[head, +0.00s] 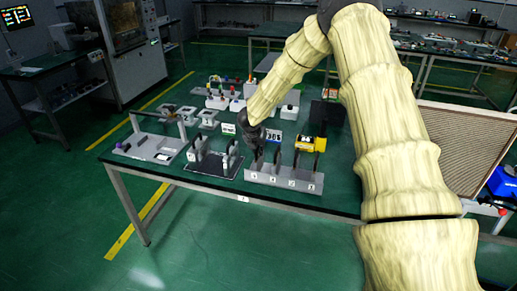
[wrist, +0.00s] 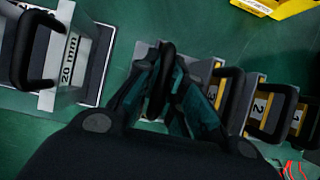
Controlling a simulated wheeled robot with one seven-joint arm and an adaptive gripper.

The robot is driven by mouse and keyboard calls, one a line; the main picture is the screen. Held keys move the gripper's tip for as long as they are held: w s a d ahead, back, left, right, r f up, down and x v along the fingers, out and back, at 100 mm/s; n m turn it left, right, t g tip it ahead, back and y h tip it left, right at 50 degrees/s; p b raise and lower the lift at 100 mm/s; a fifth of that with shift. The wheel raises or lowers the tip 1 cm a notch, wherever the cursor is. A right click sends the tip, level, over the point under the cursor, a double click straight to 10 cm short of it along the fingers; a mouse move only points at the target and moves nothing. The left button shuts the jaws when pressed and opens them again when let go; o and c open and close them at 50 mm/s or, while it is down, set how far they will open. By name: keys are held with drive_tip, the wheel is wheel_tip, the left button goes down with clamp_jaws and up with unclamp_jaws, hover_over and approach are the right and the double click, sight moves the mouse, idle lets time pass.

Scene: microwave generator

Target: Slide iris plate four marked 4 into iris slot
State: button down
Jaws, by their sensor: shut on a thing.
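My gripper (head: 257,145) is over the left end of a grey rack (head: 283,181). In the wrist view its fingers (wrist: 163,75) are shut on the black handle (wrist: 161,92) of a plate, which I take to be iris plate four. Its number is hidden, and I cannot tell whether it is clear of the rack. Plates marked 3 (wrist: 226,95), 2 (wrist: 262,108) and 1 (wrist: 297,118) stand in a row to the right, each with a black handle. I cannot tell for certain which opening is the iris slot.
A handled block marked 20 mm (wrist: 68,60) is left of my gripper. A dark base with uprights (head: 212,166) and a grey frame (head: 150,147) stand left of the rack. A yellow box (head: 308,143) is behind the rack. Green tabletop is free along the front.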

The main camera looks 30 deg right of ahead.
drive_tip(key=shift+r, duration=0.25)
wheel_tip(320, 180, up, 11)
drive_tip(key=p, duration=0.6)
idle(1.9)
drive_tip(key=shift+w, duration=0.1)
